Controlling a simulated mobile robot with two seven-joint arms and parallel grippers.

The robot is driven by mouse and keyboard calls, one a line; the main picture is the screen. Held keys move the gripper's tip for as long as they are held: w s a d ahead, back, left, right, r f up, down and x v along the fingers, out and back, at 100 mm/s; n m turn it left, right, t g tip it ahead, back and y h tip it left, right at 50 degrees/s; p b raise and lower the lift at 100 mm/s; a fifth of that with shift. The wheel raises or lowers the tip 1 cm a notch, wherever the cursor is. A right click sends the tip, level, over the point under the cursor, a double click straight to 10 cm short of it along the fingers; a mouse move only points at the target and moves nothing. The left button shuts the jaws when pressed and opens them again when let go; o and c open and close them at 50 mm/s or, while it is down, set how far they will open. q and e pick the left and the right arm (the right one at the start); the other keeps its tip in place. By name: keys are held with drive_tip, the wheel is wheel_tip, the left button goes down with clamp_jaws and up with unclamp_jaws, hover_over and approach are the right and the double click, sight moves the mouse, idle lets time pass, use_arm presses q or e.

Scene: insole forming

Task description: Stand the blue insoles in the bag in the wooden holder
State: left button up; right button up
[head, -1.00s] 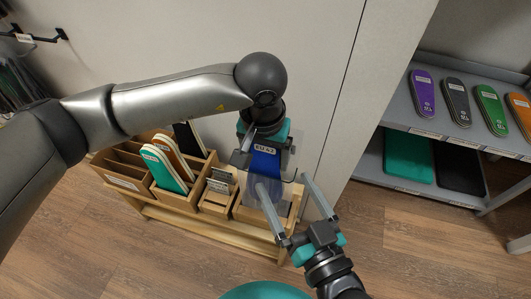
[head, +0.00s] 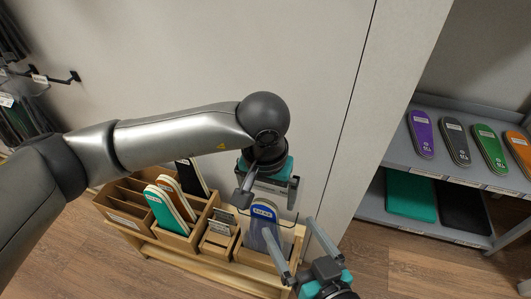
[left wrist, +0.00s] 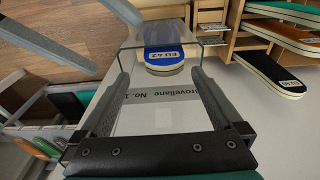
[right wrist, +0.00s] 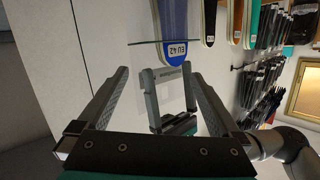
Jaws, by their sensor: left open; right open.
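The blue insoles (head: 262,232), with a white EU 42 label, stand upright in the right end of the wooden holder (head: 262,280). They also show in the left wrist view (left wrist: 164,58) and the right wrist view (right wrist: 177,20). Clear, thin-edged walls around them look like the bag; its exact outline is hard to see. My left gripper (head: 267,196) is open just above the insoles' tops, apart from them. My right gripper (head: 291,229) is open, in front and to the right of them. Both are empty. The insoles' lower ends are hidden.
Green, orange and black insoles (head: 165,208) stand in the holder's left compartments. Small cards (head: 218,228) stand beside the blue insoles. A grey shelf (head: 456,173) at the right carries several coloured insoles. A wall is close behind the holder.

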use_arm(q)
wheel_tip(320, 180, up, 3)
drive_tip(key=shift+s+p, duration=0.15)
drive_tip(key=shift+p, duration=0.45)
drive_tip(key=shift+s+r+p, duration=0.1)
drive_tip(key=shift+r+p, duration=0.2)
drive_tip(key=shift+r, duration=0.4)
wheel_tip(320, 180, up, 2)
drive_tip(key=shift+s+a+r+p, duration=0.1)
drive_tip(key=shift+p, duration=0.35)
wheel_tip(320, 180, up, 6)
drive_tip(key=p, duration=0.2)
drive_tip(key=shift+s+a+r+p, duration=0.15)
drive_tip(key=shift+s+p, duration=0.15)
drive_tip(key=shift+s, duration=0.1)
use_arm(e)
drive_tip(key=s+d+f+g+h, duration=0.1)
drive_tip(key=s+d+g+h, duration=0.4)
drive_tip(key=d+g, duration=0.4)
drive_tip(key=shift+s+d+f, duration=0.15)
drive_tip(key=shift+s+d, duration=0.25)
drive_tip(key=shift+d, duration=0.2)
